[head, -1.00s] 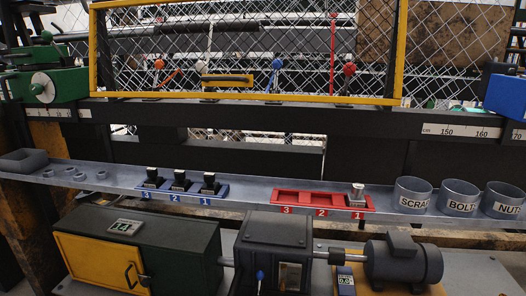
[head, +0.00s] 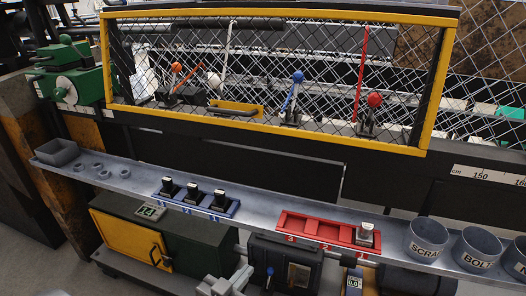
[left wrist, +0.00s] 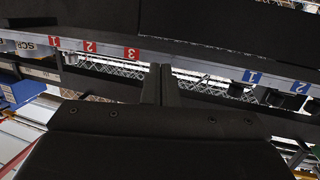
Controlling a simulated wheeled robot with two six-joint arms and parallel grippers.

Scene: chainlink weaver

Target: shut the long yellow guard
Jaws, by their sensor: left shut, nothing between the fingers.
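The long yellow guard (head: 280,138) is a yellow frame with wire mesh, across the back of the bench in the head view. Levers with orange, white, blue and red knobs show through its mesh. A yellow handle plate with a dark grip (head: 236,109) sits at its lower middle. I cannot tell how far the guard stands from its shut position. My left gripper (head: 226,283) is at the bottom edge of the head view, well below and in front of the guard. In the left wrist view its dark fingers (left wrist: 161,84) are together and empty. My right gripper is out of view.
A metal shelf (head: 262,217) runs below the guard, with a blue tray (head: 200,205), a red tray (head: 328,231) and labelled cups such as the scrap cup (head: 428,240). A green machine (head: 72,75) stands left of the guard. A green cabinet (head: 205,240) stands below the shelf.

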